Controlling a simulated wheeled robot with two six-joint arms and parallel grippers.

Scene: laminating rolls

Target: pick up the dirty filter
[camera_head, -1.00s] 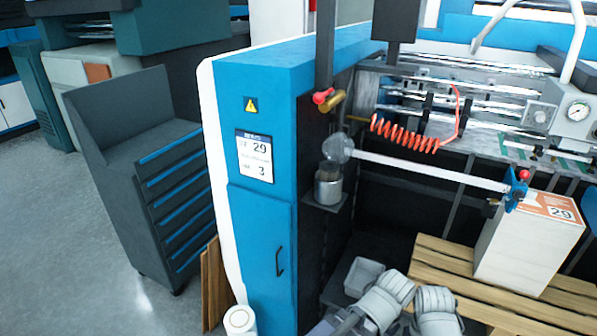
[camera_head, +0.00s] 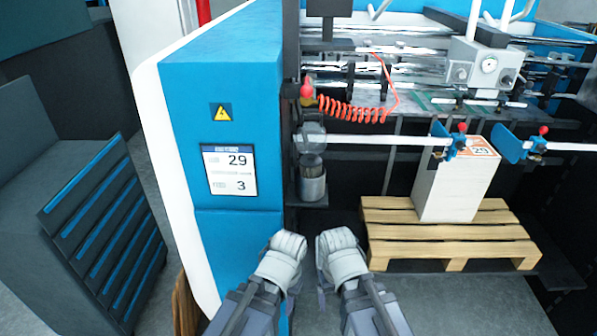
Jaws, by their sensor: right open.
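I cannot say for sure which thing is the dirty filter. A greyish cylindrical cup (camera_head: 312,184) stands on a small dark shelf beside the blue cabinet, below a clear rounded bowl (camera_head: 310,137). My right gripper (camera_head: 337,238) is at the lower middle, in front of and below the shelf, apart from the cup. It is open, and I see nothing in it. My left gripper (camera_head: 289,243) is beside it on the left, in front of the blue cabinet. Its fingers are hidden behind the wrist.
The blue cabinet (camera_head: 240,100) rises close on the left. A wooden pallet (camera_head: 400,247) with a white paper stack (camera_head: 452,190) stands to the right. A white bar (camera_head: 375,142) and a red coiled hose (camera_head: 350,112) cross above. A dark drawer unit (camera_head: 60,200) is at far left.

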